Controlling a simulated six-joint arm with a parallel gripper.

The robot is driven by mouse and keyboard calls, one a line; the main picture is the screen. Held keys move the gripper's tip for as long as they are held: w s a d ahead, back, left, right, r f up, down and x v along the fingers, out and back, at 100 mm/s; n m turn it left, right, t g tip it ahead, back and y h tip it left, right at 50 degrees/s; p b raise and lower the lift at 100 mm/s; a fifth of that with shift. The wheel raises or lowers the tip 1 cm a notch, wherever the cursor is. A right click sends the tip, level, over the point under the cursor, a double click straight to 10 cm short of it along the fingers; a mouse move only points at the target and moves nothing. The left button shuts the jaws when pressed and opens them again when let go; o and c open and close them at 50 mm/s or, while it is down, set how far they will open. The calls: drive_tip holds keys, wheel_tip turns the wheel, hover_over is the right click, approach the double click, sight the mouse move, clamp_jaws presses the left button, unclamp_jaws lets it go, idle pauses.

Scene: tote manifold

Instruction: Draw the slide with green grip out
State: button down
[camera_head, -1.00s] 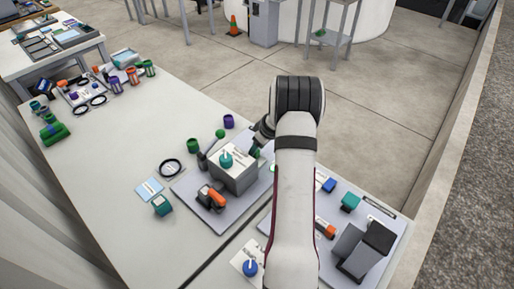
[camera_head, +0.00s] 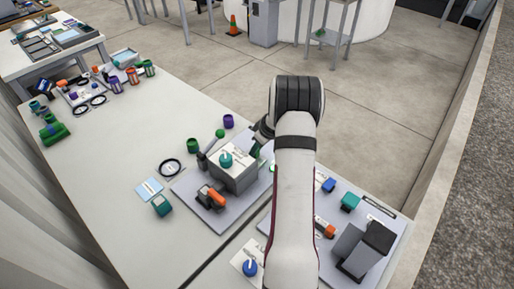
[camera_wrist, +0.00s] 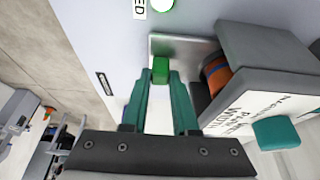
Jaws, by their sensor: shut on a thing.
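The green grip (camera_wrist: 160,70) shows in the wrist view between the tips of my gripper's teal fingers (camera_wrist: 160,82). My gripper is shut on it. A flat silver metal piece (camera_wrist: 182,44) lies just beyond the grip, beside the grey block (camera_wrist: 262,55). The same block (camera_head: 235,176) stands on a light grey base plate in the head view. There my arm hides most of the gripper and the slide. I cannot tell how far the slide is out.
A teal knob (camera_head: 226,160) tops the block, and a green-balled lever (camera_head: 219,133) stands beside it. An orange-handled part (camera_head: 216,196) sits in front. A lit green lamp (camera_wrist: 160,5) is near the slide. A second plate with a dark grey block (camera_head: 365,248) lies at right.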

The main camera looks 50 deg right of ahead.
idle(0.8)
drive_tip(key=d, duration=1)
drive_tip(key=shift+d, duration=0.75)
drive_tip(key=shift+r, duration=0.1)
drive_tip(key=c, duration=0.7)
unclamp_jaws()
drive_tip(key=v, duration=1.5)
drive_tip(key=shift+s+r, duration=0.25)
drive_tip(key=shift+r, duration=0.05)
